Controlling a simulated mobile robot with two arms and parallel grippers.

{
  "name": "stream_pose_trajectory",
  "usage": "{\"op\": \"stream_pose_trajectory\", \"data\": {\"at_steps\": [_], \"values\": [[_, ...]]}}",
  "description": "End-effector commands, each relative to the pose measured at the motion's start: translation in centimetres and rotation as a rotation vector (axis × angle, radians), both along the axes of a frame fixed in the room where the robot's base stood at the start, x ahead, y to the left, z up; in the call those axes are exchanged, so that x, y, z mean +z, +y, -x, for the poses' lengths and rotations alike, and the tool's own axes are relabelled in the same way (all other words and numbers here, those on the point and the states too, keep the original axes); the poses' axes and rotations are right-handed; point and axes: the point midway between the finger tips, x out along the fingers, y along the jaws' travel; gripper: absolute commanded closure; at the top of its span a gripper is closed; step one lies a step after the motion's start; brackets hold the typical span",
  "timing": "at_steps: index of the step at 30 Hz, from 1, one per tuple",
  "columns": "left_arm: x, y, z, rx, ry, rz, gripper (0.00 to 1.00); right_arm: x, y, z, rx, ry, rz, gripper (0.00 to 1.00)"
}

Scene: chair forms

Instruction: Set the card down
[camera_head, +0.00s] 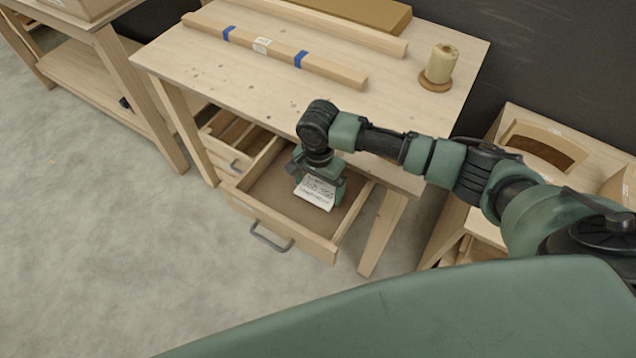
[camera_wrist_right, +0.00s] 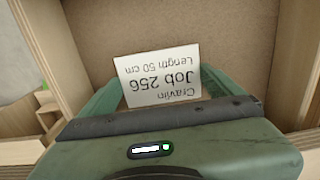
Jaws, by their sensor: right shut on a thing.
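The white card (camera_head: 316,192) with printed text is over the open drawer (camera_head: 276,227) of the workbench. In the right wrist view the card (camera_wrist_right: 160,78) reads "Job 256" and "Length 50 cm", upside down. My right gripper (camera_head: 322,186) is shut on the card, pointing down into the drawer. In the wrist view its green fingers (camera_wrist_right: 150,88) come from either side to the card. The brown drawer floor (camera_wrist_right: 190,28) shows bare beyond the card. I cannot tell whether the card touches the floor. My left gripper is not in view.
The workbench top (camera_head: 200,75) above holds a long wooden piece (camera_head: 270,47) with blue tape and a spool (camera_head: 440,65). A second drawer (camera_head: 225,155) stands partly open at left.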

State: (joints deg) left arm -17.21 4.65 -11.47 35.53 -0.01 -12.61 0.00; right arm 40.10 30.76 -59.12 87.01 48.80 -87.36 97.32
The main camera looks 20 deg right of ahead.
Motion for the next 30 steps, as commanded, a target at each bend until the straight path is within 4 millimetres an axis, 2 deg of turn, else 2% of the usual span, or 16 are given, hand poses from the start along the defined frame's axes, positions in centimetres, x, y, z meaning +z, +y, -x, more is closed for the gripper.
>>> {"op": "stream_pose_trajectory", "data": {"at_steps": [7,8,16,20,30], "values": [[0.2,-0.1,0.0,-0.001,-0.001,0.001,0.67,-0.5,0.0,0.0,0.001,0.001,0.000,0.43],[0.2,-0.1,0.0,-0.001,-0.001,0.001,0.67,-0.5,0.0,0.0,0.001,0.001,0.000,0.00],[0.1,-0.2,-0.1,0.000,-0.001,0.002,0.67,-0.4,0.0,0.0,0.001,0.000,0.000,0.00],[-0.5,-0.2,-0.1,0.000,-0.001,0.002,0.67,0.5,0.0,-0.1,0.001,-0.004,-0.002,0.00],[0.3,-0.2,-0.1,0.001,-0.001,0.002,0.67,8.0,0.0,-0.1,0.000,-0.003,-0.002,0.00]]}}
